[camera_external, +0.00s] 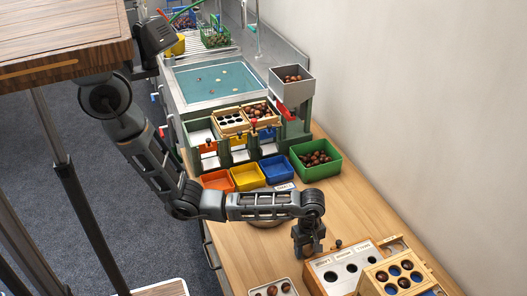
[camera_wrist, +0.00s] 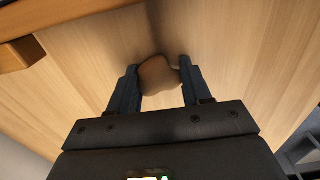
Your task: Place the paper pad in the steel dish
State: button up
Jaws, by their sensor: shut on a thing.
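My gripper (camera_external: 308,245) points down above the wooden counter, left of the white panel with holes. In the wrist view my gripper (camera_wrist: 160,82) is shut on a tan, rounded thing, seemingly the paper pad (camera_wrist: 158,75), which sits between the fingertips. The pad cannot be made out in the outside view. A small pale metal-looking tray (camera_external: 254,293) with several chestnuts is cut off by the bottom edge, left of and nearer than my gripper. A round rim (camera_external: 266,224) shows partly behind my forearm. I cannot tell which of these is the steel dish.
The white panel (camera_external: 318,268) and a wooden tray of chestnuts (camera_external: 367,288) stand close to the right of my gripper. Orange, yellow and blue bins (camera_external: 277,170) and a green bin of chestnuts (camera_external: 331,171) lie behind my forearm. Bare counter (camera_external: 250,262) shows left of my gripper.

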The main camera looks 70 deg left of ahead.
jog(key=r, duration=0.9)
jog(key=shift+s+a+r, duration=0.25)
jog(key=shift+s+r, duration=0.05)
jog(key=shift+r, duration=0.1)
jog(key=s+a+r+n+p, duration=0.2)
jog(key=s+a+n+p, duration=0.15)
jog(key=s+a, duration=0.55)
jog(key=n, duration=0.1)
send_over(273, 223)
jog(key=a, duration=0.4)
notch_tip(273, 223, down, 7)
jog(key=shift+a+r, duration=0.15)
jog(key=shift+r, duration=0.05)
jog(key=shift+w+a+f, duration=0.2)
jog(key=shift+a+f, duration=0.1)
jog(key=shift+f, duration=1.9)
jog(key=shift+f, duration=0.15)
jog(key=o, duration=1.1)
